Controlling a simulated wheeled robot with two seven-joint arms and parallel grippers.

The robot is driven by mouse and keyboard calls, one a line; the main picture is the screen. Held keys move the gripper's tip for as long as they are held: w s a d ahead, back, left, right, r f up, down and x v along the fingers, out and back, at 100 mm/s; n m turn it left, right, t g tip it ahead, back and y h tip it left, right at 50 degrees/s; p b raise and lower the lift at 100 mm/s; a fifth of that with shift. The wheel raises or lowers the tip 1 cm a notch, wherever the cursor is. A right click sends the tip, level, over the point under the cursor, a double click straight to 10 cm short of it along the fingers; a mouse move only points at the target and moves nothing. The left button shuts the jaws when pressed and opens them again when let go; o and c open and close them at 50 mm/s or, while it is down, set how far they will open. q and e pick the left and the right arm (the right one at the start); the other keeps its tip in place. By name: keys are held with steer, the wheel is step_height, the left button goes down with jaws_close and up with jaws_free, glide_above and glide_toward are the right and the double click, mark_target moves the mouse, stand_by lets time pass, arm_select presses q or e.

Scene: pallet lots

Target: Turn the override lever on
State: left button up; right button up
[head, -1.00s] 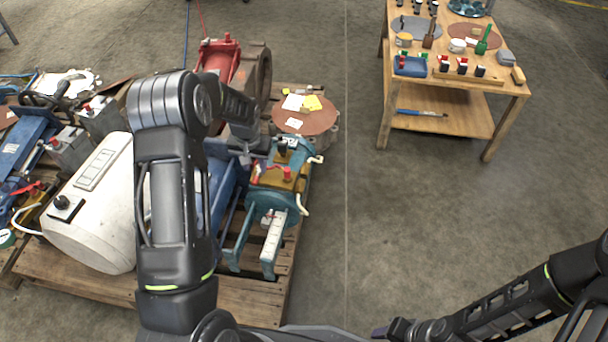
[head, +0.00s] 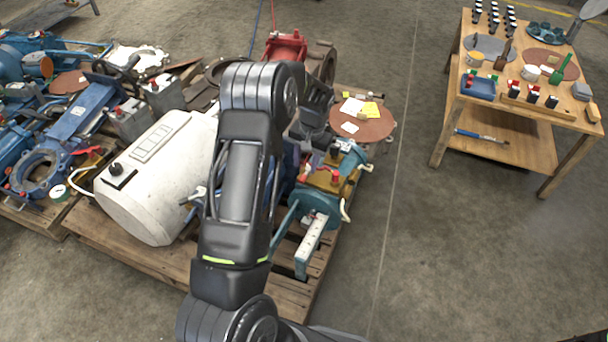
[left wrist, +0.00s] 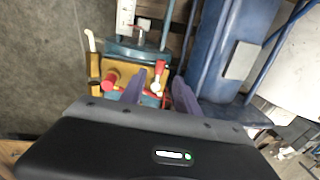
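A yellow control box (head: 326,182) sits on the teal machine (head: 318,211) at the pallet's right edge. It carries red controls, partly hidden by my left arm. In the left wrist view, the yellow box (left wrist: 125,74) bears a round red knob (left wrist: 110,81) and a small red lever with a white tip (left wrist: 156,86). My left gripper (left wrist: 159,90) is open. Its two purple fingers stand on either side of the lever; I cannot tell whether they touch it. My right gripper is out of view.
A white tank (head: 155,180) stands left of my arm on the pallet. A round brown plate (head: 362,122) with papers lies behind the teal machine. A wooden workbench (head: 540,118) with small items stands at the right. The floor between pallet and bench is clear.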

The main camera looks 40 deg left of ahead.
mark_target(303, 177)
arm_select(q)
steer(key=f, duration=0.2)
steer(key=f+b, duration=0.1)
steer(key=f, duration=0.3)
steer(key=shift+a, duration=0.3)
steer(key=shift+r, duration=0.1)
steer(key=shift+c, duration=0.4)
jaws_close()
